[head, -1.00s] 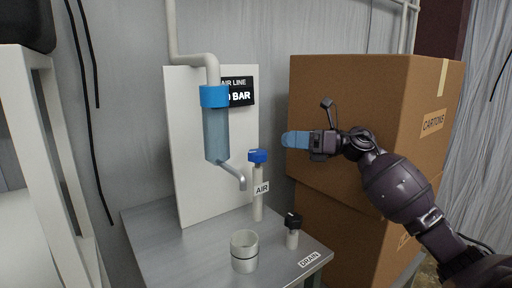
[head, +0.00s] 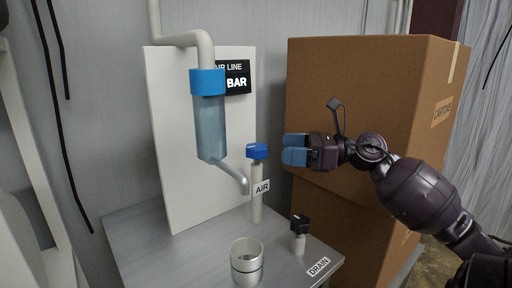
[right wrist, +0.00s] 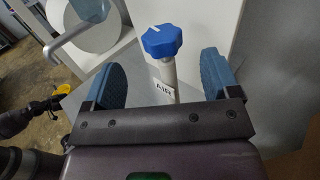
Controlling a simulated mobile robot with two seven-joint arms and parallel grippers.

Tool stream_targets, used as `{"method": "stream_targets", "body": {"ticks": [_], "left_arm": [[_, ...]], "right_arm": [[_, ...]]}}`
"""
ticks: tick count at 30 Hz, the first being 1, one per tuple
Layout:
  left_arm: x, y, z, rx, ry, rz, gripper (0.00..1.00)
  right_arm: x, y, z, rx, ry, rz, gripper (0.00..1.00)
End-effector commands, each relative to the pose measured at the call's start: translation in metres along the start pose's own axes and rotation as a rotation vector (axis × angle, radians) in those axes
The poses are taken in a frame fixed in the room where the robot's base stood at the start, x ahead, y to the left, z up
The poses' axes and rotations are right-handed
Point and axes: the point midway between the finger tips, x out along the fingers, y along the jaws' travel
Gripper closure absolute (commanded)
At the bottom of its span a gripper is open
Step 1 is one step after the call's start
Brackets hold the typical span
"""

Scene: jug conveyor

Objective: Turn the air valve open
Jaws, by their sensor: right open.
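The air valve has a blue knob (head: 257,151) on top of a thin grey post with an AIR label (head: 262,187). It stands on the metal bench in front of the white panel. My right gripper (head: 294,149) is open and empty, a little to the right of the knob at about its height in the head view. In the right wrist view the knob (right wrist: 162,40) shows ahead, between the two blue fingers and beyond their tips, with a white mark on its top.
A black drain knob (head: 299,223) on a short post and a metal cup (head: 246,262) stand on the bench (head: 140,235). A blue-capped filter bowl (head: 209,120) with an angled spout hangs left of the valve. Stacked cartons (head: 365,110) stand behind my right arm.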

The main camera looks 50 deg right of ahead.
Motion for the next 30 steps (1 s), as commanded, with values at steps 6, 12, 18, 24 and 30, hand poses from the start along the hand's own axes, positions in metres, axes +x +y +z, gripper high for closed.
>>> {"method": "stream_targets", "body": {"ticks": [6,12,18,24,30], "left_arm": [[0.002,0.001,0.003,0.001,-0.004,0.002,0.13],[0.004,0.001,0.005,0.001,-0.006,0.003,0.13],[0.004,0.002,0.005,0.002,-0.007,0.003,0.13],[0.004,0.002,0.004,0.002,-0.005,0.003,0.13],[0.004,0.002,0.004,0.001,-0.005,0.003,0.13]], "right_arm": [[0.04,0.0,-0.001,0.0,0.002,0.004,0.18],[0.065,0.0,-0.001,0.001,0.002,0.002,0.18],[0.076,0.0,-0.001,0.002,0.001,0.0,0.18],[0.077,0.0,-0.001,0.003,0.0,0.0,0.18],[0.077,0.0,-0.001,0.002,0.0,0.0,0.35]]}}
